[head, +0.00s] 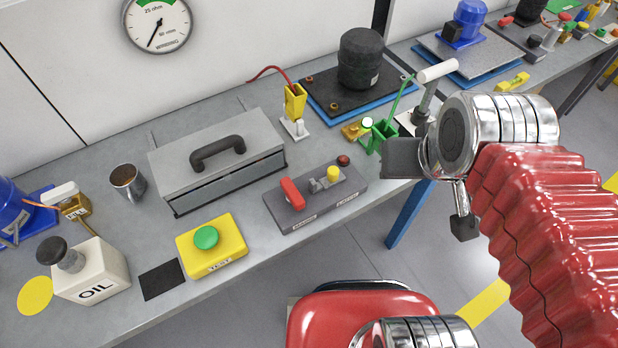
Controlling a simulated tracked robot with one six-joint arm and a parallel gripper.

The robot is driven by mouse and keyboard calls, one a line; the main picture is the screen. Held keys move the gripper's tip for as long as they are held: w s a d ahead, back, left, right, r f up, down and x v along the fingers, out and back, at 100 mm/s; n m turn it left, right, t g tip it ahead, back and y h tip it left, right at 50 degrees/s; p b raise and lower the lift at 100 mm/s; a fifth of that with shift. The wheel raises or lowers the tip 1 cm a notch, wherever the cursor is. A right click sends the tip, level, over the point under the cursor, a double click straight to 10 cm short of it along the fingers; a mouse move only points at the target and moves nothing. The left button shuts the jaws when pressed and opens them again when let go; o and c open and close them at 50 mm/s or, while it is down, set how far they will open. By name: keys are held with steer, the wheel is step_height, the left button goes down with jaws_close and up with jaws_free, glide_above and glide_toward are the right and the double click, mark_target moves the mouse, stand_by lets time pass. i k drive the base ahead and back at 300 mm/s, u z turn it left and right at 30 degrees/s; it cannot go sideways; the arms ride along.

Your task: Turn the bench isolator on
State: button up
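A dark grey switch box (315,207), which looks like the bench isolator, lies near the bench's front edge. It carries a red lever (292,194) on its left, a grey switch with a yellow knob (333,174) on its right, and a small dark red lamp (343,160) at the back right corner. Both front labels are too small to read surely. My gripper (436,190) is to the right of the box, past the bench edge, with its dark finger pads spread apart and nothing between them. It touches neither switch.
A yellow box with a green button (206,237) is left of the switch box. A grey toolbox (217,160) stands behind. A green clamp (381,137) and a chrome-stemmed T-handle (428,90) are close to my gripper.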

mark_target(292, 196)
steer(key=z, duration=0.55)
steer(key=k, duration=1.15)
steer(key=u, duration=1.4)
steer(key=i, duration=1)
steer(key=u, duration=0.05)
